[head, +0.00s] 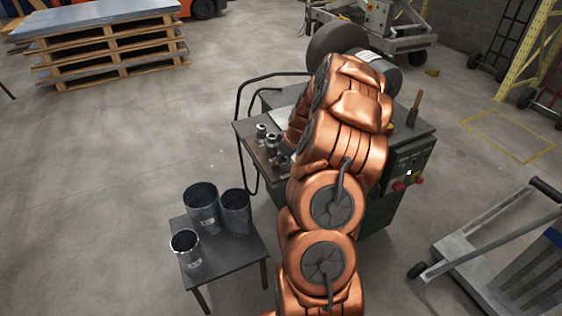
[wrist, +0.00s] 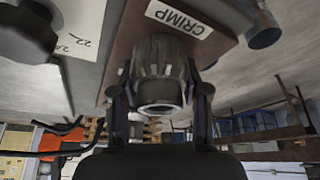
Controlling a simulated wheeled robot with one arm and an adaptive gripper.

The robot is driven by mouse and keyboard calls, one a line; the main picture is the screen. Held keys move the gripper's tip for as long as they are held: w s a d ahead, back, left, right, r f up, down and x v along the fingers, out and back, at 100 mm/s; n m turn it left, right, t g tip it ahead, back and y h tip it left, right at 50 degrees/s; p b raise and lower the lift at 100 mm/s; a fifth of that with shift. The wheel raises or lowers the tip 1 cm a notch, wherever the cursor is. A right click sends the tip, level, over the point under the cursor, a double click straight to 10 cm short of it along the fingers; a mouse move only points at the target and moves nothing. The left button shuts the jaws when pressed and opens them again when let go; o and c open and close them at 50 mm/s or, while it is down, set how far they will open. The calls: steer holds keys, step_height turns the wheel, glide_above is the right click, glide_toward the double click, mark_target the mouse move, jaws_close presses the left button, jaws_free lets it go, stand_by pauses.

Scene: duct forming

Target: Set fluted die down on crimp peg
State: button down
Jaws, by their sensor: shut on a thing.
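In the wrist view my gripper (wrist: 158,108) is shut on the fluted die (wrist: 160,65), a grey metal ring with ribbed sides and a pale round end. One finger is on each side of it. The die is in front of a brown board (wrist: 122,45), right beside the white CRIMP label (wrist: 180,16). No crimp peg shows; the die covers that part of the board. I cannot tell whether the die touches the board or sits around a peg. In the head view my copper arm hides my gripper.
Several metal dies (head: 272,143) stand on the left side of the machine bench (head: 405,138). A dark side table (head: 230,258) with three metal cylinders (head: 202,207) stands at the front left. A grey trolley (head: 490,250) is at the right.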

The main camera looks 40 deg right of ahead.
steer(key=shift+c, duration=2.4)
jaws_free()
steer(key=v, duration=1.2)
steer(key=shift+w, duration=0.1)
